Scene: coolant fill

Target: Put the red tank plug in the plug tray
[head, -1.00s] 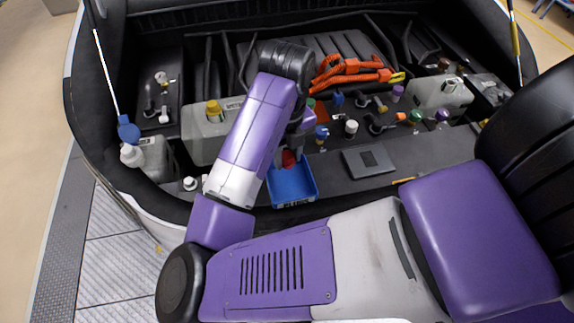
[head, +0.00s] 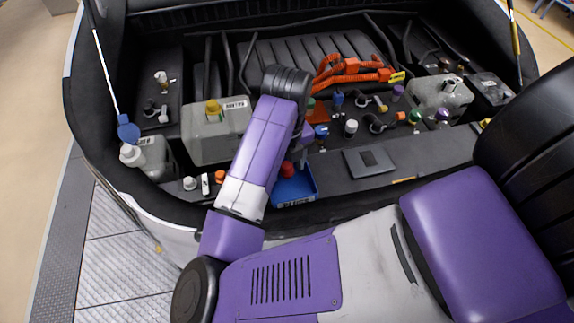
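The red tank plug (head: 287,169) shows over the back left part of the blue plug tray (head: 296,189), right beside my arm. My arm covers the tray's left side. My gripper (head: 302,158) points down at the tray's back edge, close to the plug. Its fingers are mostly hidden behind my own wrist. I cannot tell if they are open or shut, or if the plug is held or rests in the tray.
A tank with a yellow cap (head: 213,118) stands left of my arm. Orange cables (head: 352,72) lie behind. Several coloured caps stand to the right, near a flat dark grey pad (head: 369,162). White and orange caps (head: 220,176) sit left of my arm.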

